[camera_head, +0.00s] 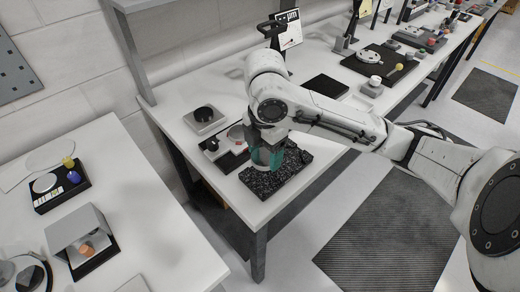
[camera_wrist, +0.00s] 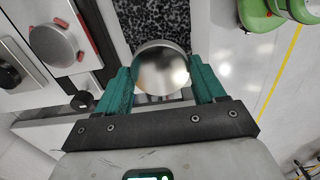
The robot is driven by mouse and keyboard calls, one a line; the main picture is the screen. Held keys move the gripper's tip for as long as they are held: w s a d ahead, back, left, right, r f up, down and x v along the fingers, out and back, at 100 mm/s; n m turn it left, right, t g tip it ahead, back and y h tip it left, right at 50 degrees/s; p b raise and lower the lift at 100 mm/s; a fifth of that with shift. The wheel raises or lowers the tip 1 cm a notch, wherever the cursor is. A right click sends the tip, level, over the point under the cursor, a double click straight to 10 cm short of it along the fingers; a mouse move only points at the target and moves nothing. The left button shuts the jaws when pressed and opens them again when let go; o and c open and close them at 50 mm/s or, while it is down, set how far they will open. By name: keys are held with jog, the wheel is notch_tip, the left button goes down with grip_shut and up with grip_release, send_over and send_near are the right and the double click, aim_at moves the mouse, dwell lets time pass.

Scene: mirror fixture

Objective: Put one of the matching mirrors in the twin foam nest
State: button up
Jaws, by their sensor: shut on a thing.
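My gripper (camera_wrist: 163,78) has teal fingers and is shut on a round, shiny mirror (camera_wrist: 162,68), which sits between the fingertips. In the head view my gripper (camera_head: 267,157) points down over a speckled black slab (camera_head: 293,172) at the near end of the bench. The slab also shows beyond the mirror in the wrist view (camera_wrist: 150,18). A second round mirror-like disc (camera_wrist: 53,44) with red pieces at its rim lies left of my gripper, and in the head view it sits on a dark base (camera_head: 228,163). I cannot make out a twin foam nest.
A black flat pad (camera_head: 326,86) and a dark tray (camera_head: 383,63) lie farther along the bench. A separate white table (camera_head: 130,200) at left holds a grey box (camera_head: 80,232). A floor gap separates the tables.

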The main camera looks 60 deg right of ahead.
aim_at(265, 178)
jog(key=shift+f+b, duration=2.25)
jog(key=shift+f, duration=0.55)
jog(key=shift+f+b, duration=0.4)
jog(key=shift+f, duration=0.05)
jog(key=shift+s+f, duration=0.1)
jog(key=shift+f, duration=0.2)
jog(key=o, duration=1.2)
jog(key=shift+f, duration=0.15)
jog(key=shift+r+p, duration=1.25)
jog(key=shift+r, duration=0.5)
jog(key=shift+o, duration=0.2)
